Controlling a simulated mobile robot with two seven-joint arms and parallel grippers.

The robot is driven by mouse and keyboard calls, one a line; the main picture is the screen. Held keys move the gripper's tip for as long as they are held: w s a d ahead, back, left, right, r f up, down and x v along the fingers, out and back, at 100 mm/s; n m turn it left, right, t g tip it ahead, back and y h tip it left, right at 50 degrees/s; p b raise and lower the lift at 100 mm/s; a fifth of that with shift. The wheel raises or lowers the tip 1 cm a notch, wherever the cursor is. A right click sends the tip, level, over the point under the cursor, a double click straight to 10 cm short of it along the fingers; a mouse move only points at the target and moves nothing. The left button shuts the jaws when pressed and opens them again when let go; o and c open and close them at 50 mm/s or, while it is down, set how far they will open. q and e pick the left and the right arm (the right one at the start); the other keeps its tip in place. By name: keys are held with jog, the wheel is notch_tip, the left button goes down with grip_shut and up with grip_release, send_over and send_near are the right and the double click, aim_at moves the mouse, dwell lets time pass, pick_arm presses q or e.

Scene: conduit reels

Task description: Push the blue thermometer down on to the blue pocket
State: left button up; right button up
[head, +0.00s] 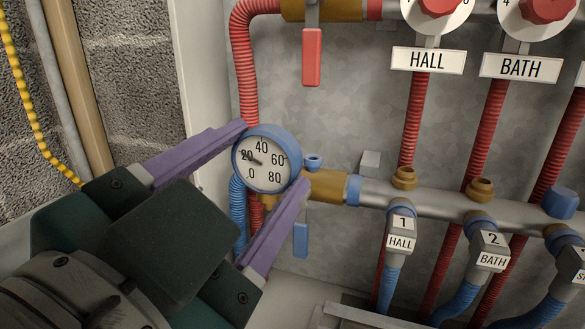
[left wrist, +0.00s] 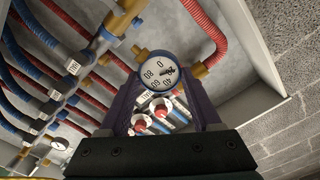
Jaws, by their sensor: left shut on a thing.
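The blue-rimmed thermometer (head: 262,178) has a round white dial marked to 80. My left gripper (head: 272,155) has purple fingers shut on its rim from both sides. The dial also shows between the fingers in the left wrist view (left wrist: 158,72). A small blue ring-shaped fitting (head: 313,161), which looks like the blue pocket, stands on top of the brass valve (head: 330,186) just right of the thermometer. In the picture the thermometer appears beside the ring, apart from it; the depth between them I cannot tell. My right gripper is not in view.
The steel manifold (head: 435,208) runs right from the valve, with blue hoses below and red hoses behind. A blue lever (head: 301,240) hangs under the valve. A red hose (head: 243,70) passes behind the thermometer. The cabinet's side wall (head: 200,90) stands at the left.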

pick_arm(q)
jog(key=shift+x, duration=2.75)
jog(key=b+x, duration=0.2)
jog(key=x, duration=0.6)
jog(key=shift+f+b, duration=0.3)
jog(key=shift+b, duration=0.1)
jog(key=shift+w, duration=0.15)
jog(key=shift+f+b, duration=0.65)
jog(key=shift+f, duration=0.4)
dwell(1.8)
jog(key=o, duration=1.4)
